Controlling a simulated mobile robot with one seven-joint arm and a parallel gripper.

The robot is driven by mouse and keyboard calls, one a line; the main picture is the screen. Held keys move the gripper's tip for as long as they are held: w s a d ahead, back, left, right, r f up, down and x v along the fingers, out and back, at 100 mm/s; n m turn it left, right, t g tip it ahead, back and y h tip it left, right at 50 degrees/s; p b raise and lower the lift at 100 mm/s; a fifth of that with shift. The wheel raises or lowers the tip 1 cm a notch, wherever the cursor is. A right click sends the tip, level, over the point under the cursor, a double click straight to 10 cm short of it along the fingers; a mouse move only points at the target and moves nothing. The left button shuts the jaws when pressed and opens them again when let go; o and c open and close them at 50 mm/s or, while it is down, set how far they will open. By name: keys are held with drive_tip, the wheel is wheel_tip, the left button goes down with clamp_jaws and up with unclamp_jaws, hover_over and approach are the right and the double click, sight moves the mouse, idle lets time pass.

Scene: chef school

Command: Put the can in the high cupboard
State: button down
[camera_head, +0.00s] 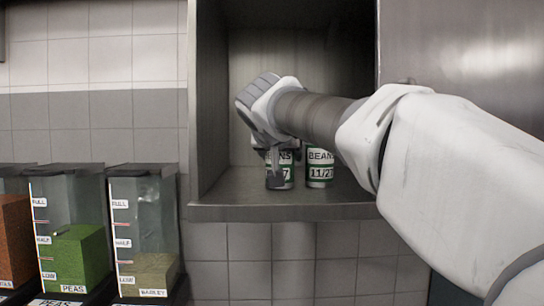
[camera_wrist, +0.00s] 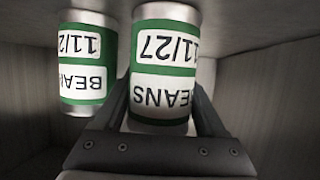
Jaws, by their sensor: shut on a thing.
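The high cupboard (camera_head: 215,100) is open in the head view, and my arm reaches into it. Two cans labelled BEANS are inside, side by side near the shelf's front. My gripper (camera_head: 270,165) is at the left can (camera_head: 286,172). In the wrist view my gripper (camera_wrist: 160,115) is shut on this can (camera_wrist: 165,65), with a finger on each side. The other can (camera_head: 320,168) is just to its right in the head view. It shows at left in the wrist view (camera_wrist: 86,62). The held can is upright, at the shelf; I cannot tell whether its base touches.
The cupboard shelf (camera_head: 300,205) is bare to the left of the cans. The cupboard's left wall (camera_head: 205,110) stands near my gripper. Clear food bins, including peas (camera_head: 75,260) and barley (camera_head: 147,270), stand lower left.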

drive_tip(key=shift+f, duration=0.1)
drive_tip(key=shift+c, duration=1.2)
unclamp_jaws()
